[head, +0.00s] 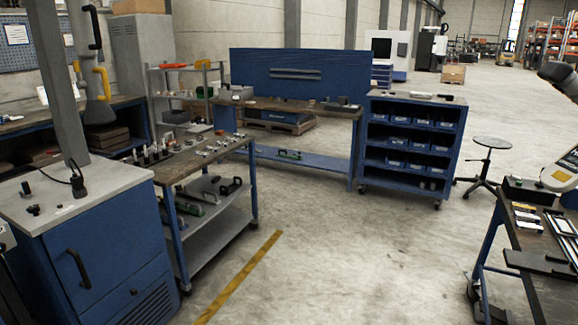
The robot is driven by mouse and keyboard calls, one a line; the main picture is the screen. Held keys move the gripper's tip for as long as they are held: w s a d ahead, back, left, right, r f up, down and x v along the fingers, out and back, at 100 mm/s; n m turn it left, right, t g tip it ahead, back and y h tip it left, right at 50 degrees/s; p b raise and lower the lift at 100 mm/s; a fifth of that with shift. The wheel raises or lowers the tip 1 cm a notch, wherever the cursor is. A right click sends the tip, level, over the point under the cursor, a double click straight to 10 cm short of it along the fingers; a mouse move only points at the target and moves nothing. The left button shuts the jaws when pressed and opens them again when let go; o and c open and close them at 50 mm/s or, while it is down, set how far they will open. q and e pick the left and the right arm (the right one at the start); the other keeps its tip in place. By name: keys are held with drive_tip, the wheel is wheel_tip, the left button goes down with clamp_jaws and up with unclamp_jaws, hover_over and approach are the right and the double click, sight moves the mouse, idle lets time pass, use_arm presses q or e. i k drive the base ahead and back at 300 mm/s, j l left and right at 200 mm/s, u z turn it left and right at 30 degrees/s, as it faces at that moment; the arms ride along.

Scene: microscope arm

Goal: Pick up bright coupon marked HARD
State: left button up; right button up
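I cannot make out a coupon marked HARD; no lettering on small parts is legible at this distance. Several small pale and yellowish pieces (525,215) lie on the dark-topped bench (541,239) at the right edge. Small metallic parts (222,146) lie on top of the blue-framed cart (190,170) at the left; I cannot tell whether any is the coupon. Neither of my grippers is in view.
A white instrument with a yellow label (565,172) stands at the right bench. A stool (490,145) stands behind it. A blue cabinet (105,250) is at the near left. A workbench (290,106) and bin rack (412,145) stand behind. The central floor is clear.

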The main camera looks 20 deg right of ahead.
sight(523, 226)
drive_tip(key=i+l+z, duration=0.2)
drive_tip(key=i+z, duration=0.7)
drive_tip(key=i+j+z, duration=0.1)
drive_tip(key=i+z, duration=0.8)
drive_tip(key=i, duration=0.2)
drive_tip(key=i+j+z, duration=0.2)
drive_tip(key=i+z, duration=0.2)
drive_tip(key=i, duration=0.25)
drive_tip(key=i+l+z, duration=0.25)
drive_tip(key=i+z, duration=0.5)
drive_tip(key=i, duration=0.15)
drive_tip(key=l, duration=0.05)
